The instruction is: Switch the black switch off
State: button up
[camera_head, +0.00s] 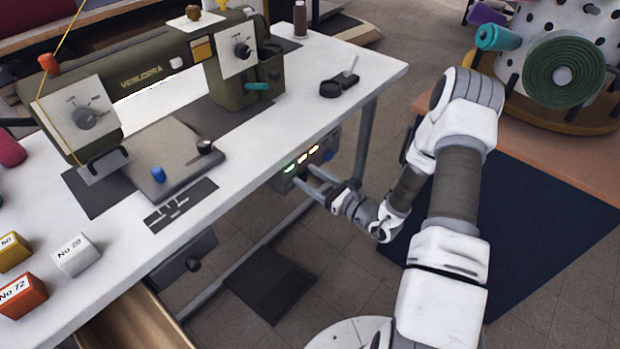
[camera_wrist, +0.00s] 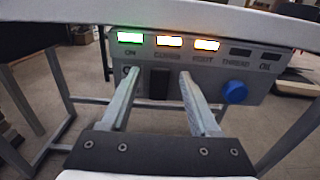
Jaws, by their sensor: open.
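A grey control panel (camera_head: 310,160) hangs under the right front edge of the white table. In the wrist view the panel (camera_wrist: 262,62) shows a black switch (camera_wrist: 159,84) below the lit indicators, left of a blue knob (camera_wrist: 235,91). In the head view my gripper (camera_head: 303,175) is at the panel's front.
The white table (camera_head: 330,62) carries an olive sewing machine (camera_head: 150,75) and small boxes (camera_head: 75,255). A metal table leg (camera_head: 366,130) stands right of the panel. A foot pedal (camera_head: 268,285) lies on the floor below. Floor in front of the panel is open.

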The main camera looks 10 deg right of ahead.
grip_shut()
dwell(0.3)
jog(key=shift+f, duration=0.1)
jog(key=shift+f+t+y+b, duration=0.3)
jog(key=shift+f+t+b, duration=0.1)
jog(key=shift+b, duration=0.65)
jog(key=shift+d+f+t+y+b, duration=0.1)
jog(key=shift+t+y+b, duration=0.25)
jog(key=shift+b, duration=0.25)
jog(key=shift+s+t, duration=0.1)
jog(key=shift+t, duration=0.15)
grip_release()
jog(key=shift+r, duration=0.2)
